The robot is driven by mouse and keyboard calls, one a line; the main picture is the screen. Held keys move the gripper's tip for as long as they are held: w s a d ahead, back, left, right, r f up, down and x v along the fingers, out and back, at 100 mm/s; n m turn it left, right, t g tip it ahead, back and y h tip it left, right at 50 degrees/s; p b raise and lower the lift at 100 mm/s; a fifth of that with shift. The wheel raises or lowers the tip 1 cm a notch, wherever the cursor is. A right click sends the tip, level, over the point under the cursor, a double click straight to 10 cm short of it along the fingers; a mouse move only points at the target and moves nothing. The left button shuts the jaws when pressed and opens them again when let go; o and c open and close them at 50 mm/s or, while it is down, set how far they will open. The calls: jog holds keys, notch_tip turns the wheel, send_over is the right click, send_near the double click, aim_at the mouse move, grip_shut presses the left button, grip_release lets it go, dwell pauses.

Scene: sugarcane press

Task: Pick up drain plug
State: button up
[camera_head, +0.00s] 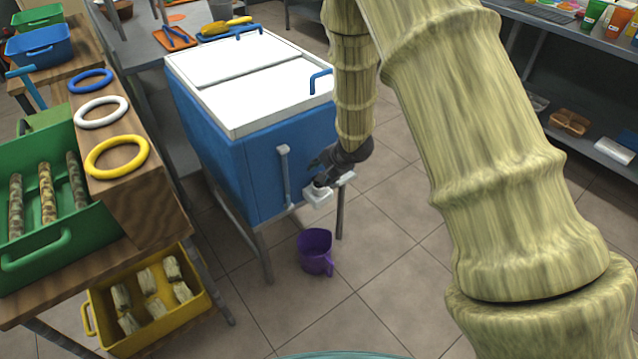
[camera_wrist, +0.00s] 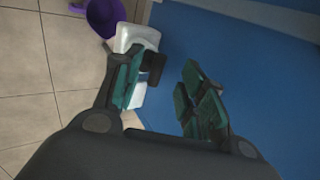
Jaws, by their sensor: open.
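A white drain fitting (camera_head: 317,196) sits low at the front edge of the blue cooler (camera_head: 215,150). In the wrist view the white fitting (camera_wrist: 138,36) shows behind my left finger. A small dark piece (camera_wrist: 153,68) in front of it may be the drain plug; I cannot tell for sure. My gripper (camera_head: 322,172) is just above the fitting, close to the cooler's front wall. In the wrist view my gripper (camera_wrist: 165,88) is open, its teal-padded fingers apart, with the dark piece beside the left finger. My gripper hides part of the fitting.
A purple jug (camera_head: 315,252) stands on the floor below the fitting. The cooler's metal leg (camera_head: 264,258) is to its left. A wooden table with a green tray (camera_head: 85,225) and a yellow bin (camera_head: 150,305) are at left.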

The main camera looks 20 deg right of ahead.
jog(key=shift+b+x, duration=0.35)
jog(key=shift+x, duration=1.65)
jog(key=shift+d, duration=0.15)
grip_shut()
